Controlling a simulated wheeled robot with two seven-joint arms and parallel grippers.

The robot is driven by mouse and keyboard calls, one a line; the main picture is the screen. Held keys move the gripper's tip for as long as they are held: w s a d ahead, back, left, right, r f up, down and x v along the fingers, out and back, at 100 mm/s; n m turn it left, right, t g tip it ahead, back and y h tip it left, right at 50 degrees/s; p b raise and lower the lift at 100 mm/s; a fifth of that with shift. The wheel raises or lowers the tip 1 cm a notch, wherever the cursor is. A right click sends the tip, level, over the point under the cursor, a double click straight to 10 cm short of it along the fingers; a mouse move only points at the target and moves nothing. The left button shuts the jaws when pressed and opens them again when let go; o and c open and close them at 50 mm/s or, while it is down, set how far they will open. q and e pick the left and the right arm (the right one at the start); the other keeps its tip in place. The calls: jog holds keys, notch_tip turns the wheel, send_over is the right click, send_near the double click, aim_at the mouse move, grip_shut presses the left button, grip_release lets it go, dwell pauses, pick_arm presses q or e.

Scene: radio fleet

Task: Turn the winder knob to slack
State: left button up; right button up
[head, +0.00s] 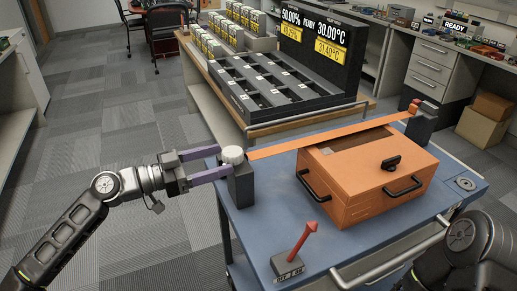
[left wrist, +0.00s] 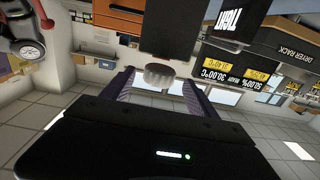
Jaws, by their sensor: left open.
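The white ribbed winder knob (head: 232,155) sits on top of a dark post (head: 240,186) at the left corner of the blue cart. An orange strap (head: 315,138) runs from this post to another dark post on the right. My left gripper (head: 221,163) is open, its purple fingers reaching in from the left at the knob. In the left wrist view the knob (left wrist: 160,75) shows between the fingertips (left wrist: 159,82), with a gap on each side. A dark sign there (left wrist: 238,28) reads TIGHT. My right gripper is out of view.
An orange case (head: 370,185) with black handles stands on the cart (head: 250,225) under the strap. Behind is a bench with a black dryer rack (head: 285,95). The floor at left is clear.

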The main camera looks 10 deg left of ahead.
aim_at(245, 162)
pick_arm(q)
jog(key=shift+a, duration=0.1)
jog(key=p+x, duration=0.1)
jog(key=x, duration=0.7)
jog(key=shift+s, duration=0.1)
jog(key=shift+c, duration=0.5)
jog(key=c, duration=1.3)
jog(key=shift+o, duration=0.2)
